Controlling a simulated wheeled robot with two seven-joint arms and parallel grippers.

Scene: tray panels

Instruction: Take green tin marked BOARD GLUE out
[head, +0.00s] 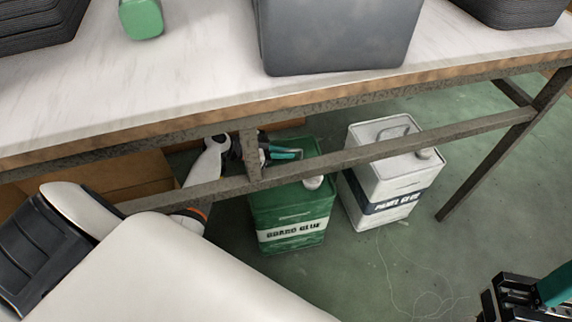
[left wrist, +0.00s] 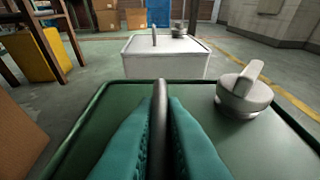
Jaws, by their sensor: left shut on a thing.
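The green tin marked BOARD GLUE (head: 290,212) stands upright on the floor under the table, behind the table's lower rail. My left gripper (head: 287,154) reaches in under the tabletop and is at the top of this tin. In the left wrist view its teal fingers (left wrist: 160,140) are shut on the tin's dark handle bar, above the green lid (left wrist: 240,130). A silver cap (left wrist: 244,95) sits on the lid to the right of the fingers. My right gripper (head: 518,300) is partly in view at the lower right, away from the tins; its jaw state is unclear.
A white tin with a dark band (head: 385,185) stands just right of the green tin. The table's metal rail (head: 345,158) crosses in front of both tins. Cardboard (head: 130,180) lies to the left. A grey bin (head: 335,40) and a green object (head: 141,18) are on the tabletop.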

